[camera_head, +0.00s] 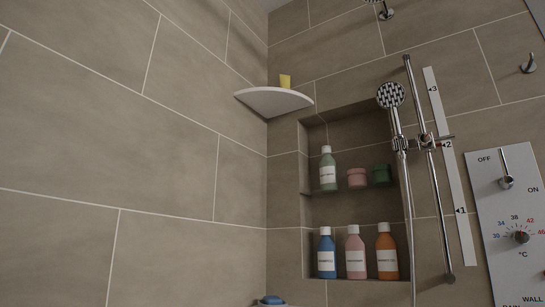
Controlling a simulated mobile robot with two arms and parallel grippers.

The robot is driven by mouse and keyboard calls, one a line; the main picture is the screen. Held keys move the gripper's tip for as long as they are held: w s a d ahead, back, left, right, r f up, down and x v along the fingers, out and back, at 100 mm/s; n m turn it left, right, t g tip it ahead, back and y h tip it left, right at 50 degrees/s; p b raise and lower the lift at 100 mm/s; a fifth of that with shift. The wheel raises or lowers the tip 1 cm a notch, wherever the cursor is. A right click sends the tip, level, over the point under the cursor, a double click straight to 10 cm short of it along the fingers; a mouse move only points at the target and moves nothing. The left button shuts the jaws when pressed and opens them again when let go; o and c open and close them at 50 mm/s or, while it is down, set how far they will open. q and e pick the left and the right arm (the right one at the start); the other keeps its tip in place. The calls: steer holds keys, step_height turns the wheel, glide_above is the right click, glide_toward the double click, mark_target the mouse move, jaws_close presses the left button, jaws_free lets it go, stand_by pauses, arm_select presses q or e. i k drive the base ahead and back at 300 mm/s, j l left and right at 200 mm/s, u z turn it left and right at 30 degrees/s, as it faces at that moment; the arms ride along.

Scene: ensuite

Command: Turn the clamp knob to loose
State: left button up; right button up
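A chrome clamp (426,142) sits on the slanted shower rail (436,196) in the right half of the head view. A short bar-like part sticks out to its right, close to the 2 mark; I cannot tell whether this is the knob or whether the clamp is loose or tight. A hand shower (391,96) hangs at the clamp's left side, with its hose running down. A white scale strip (452,180) marked 1, 2 and 3 runs beside the rail. Neither of my grippers is in view.
A wall niche (318,209) left of the rail holds several bottles and two small jars. A white control panel (511,225) with a lever and temperature dial is at the right. A corner shelf (272,101) holds a yellow object (285,81).

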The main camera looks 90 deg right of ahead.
mark_target(425, 139)
steer(key=z, duration=2.6)
steer(key=i+j+z, duration=0.1)
steer(key=z, duration=0.35)
steer(key=i+j+z, duration=0.15)
steer(key=z, duration=0.3)
steer(key=i+j+z, duration=0.1)
steer(key=z, duration=0.4)
steer(key=j, duration=0.1)
